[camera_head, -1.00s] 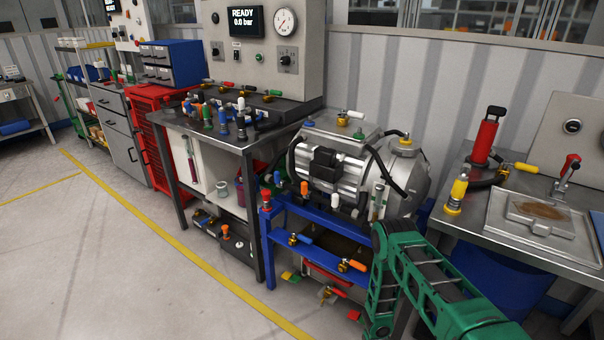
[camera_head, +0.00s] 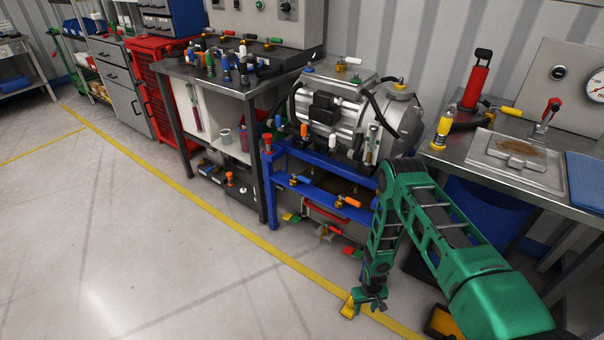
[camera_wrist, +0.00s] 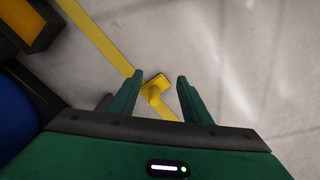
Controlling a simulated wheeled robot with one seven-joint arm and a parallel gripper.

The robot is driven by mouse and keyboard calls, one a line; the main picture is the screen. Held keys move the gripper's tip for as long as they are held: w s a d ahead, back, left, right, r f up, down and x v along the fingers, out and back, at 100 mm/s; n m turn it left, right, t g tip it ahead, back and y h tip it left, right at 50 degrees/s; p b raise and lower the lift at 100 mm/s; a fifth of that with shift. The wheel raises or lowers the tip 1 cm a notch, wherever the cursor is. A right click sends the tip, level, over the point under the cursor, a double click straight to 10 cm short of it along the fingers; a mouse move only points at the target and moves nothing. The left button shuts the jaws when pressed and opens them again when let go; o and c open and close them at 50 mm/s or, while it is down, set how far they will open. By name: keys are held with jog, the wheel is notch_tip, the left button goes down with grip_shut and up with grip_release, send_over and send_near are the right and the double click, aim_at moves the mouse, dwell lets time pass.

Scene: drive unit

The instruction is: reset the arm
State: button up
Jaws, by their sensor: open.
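My green arm bends down at the right in the head view, and my gripper (camera_head: 368,303) hangs low over the floor by the yellow floor line. In the wrist view my gripper (camera_wrist: 159,78) has its two green fingers spread apart, with nothing held between them. A small yellow piece (camera_wrist: 156,86) shows beyond and between the fingertips, near the yellow line. It also shows in the head view (camera_head: 348,306), just left of the gripper. Whether it touches a finger I cannot tell.
A blue stand (camera_head: 270,190) carrying a silver drive unit (camera_head: 335,110) is behind my arm. A metal bench (camera_head: 455,150) stands at the right, a dark workbench (camera_head: 215,83) at the left. A yellow-black bin (camera_head: 440,322) is near my arm. Open floor (camera_head: 130,230) lies left.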

jog(key=w+d+r+m, duration=0.1)
jog(key=w+d+r, duration=0.25)
jog(key=r, duration=0.75)
jog(key=w+d+r+h, duration=0.15)
jog(key=d+r, duration=0.25)
jog(key=r, duration=0.7)
jog(key=w+d+r+m, duration=0.1)
jog(key=w+d+r, duration=0.25)
jog(key=r, duration=0.85)
jog(key=s+d+r+m, duration=0.1)
jog(key=s+d+r, duration=0.2)
jog(key=r, duration=0.6)
jog(key=s+d+r+m, duration=0.1)
jog(key=s+d+r, duration=0.15)
jog(key=r, duration=0.65)
jog(key=s+d+r+m, duration=0.1)
jog(key=s+r+m, duration=0.2)
jog(key=s+r, duration=1.45)
jog(key=s+a+r+m+y, duration=0.1)
jog(key=s+a+y, duration=0.1)
jog(key=s, duration=1)
jog(key=shift+s+r, duration=0.2)
jog(key=shift+r, duration=0.1)
jog(key=shift+a, duration=0.1)
